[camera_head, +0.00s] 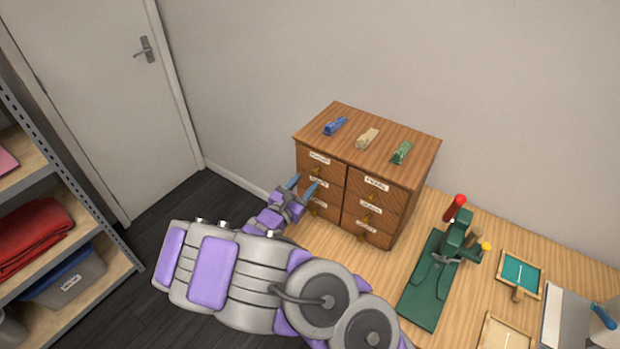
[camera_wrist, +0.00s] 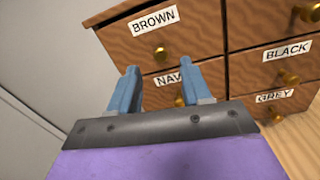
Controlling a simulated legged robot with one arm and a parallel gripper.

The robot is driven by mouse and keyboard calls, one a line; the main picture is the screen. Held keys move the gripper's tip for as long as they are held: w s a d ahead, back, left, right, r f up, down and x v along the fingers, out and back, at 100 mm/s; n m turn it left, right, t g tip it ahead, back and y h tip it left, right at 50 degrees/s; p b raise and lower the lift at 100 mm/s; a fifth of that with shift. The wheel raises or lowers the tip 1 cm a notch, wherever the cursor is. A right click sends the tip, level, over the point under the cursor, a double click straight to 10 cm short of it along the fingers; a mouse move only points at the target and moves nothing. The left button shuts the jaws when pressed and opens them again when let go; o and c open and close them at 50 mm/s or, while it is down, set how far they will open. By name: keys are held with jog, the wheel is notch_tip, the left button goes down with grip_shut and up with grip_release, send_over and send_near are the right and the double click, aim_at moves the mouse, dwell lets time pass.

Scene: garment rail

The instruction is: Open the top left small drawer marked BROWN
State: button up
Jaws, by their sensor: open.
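The small wooden drawer cabinet (camera_head: 398,219) stands on the table against the wall. The BROWN drawer (camera_wrist: 193,32) is its top left one, with a white label and a round brass knob (camera_wrist: 161,53); it is shut. In the head view the BROWN drawer (camera_head: 334,171) is partly seen above my gripper. My gripper (camera_head: 304,184) is in front of the cabinet's left column. In the wrist view its two blue fingers (camera_wrist: 152,92) are apart and empty, below the BROWN knob and over the NAVY drawer (camera_wrist: 209,75). The knob is not between the fingers.
Blue, cream and green clips (camera_head: 367,138) lie on the cabinet top. A green press with a red handle (camera_head: 458,235) stands on a green mat to the right. Small framed trays (camera_head: 520,272) lie farther right. Shelving (camera_head: 92,215) stands at left; floor shows between it and the table.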

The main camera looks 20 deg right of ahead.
aim_at(313, 174)
jog(key=x, duration=0.4)
jog(key=shift+s+d+f+b, duration=0.1)
jog(key=shift+s+b, duration=0.05)
jog(key=shift+b, duration=0.15)
jog(key=shift+w+d, duration=0.2)
jog(key=shift+w, duration=0.15)
jog(key=shift+a, duration=0.1)
jog(key=shift+c, duration=0.2)
jog(key=shift+d, duration=0.2)
jog(key=c, duration=0.4)
grip_shut()
jog(key=shift+a, duration=0.1)
